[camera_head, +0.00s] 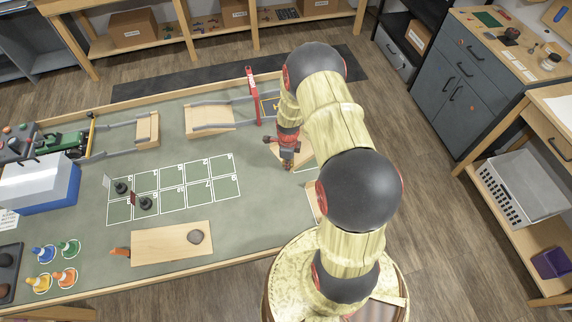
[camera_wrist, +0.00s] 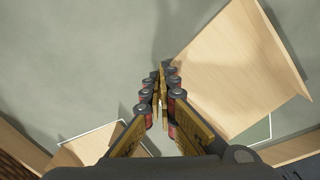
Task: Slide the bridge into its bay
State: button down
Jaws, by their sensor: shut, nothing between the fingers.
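My gripper (camera_head: 287,164) points down over the green table, right of the numbered grid. In the wrist view my gripper (camera_wrist: 160,103) has its fingers together with nothing between them. A pale wooden piece with a raised edge (camera_wrist: 235,62) lies at an angle close beside the fingers, to their right; I take it for the bridge. In the head view it shows partly (camera_head: 304,153), largely hidden behind my arm. Two wooden blocks with grey rails, a left one (camera_head: 148,129) and a right one (camera_head: 209,120), stand apart along the far side; which gap is the bay is not clear.
A red upright gate (camera_head: 252,96) stands near the right block. A green vehicle (camera_head: 64,144) is at the far left. Small dark pieces (camera_head: 145,203) stand on the grid. A wooden board with a grey stone (camera_head: 172,244) lies in front. The table between grid and rails is clear.

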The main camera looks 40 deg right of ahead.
aim_at(303, 172)
jog(key=s+d, duration=0.4)
jog(key=shift+s+d, duration=0.3)
jog(key=shift+s, duration=0.1)
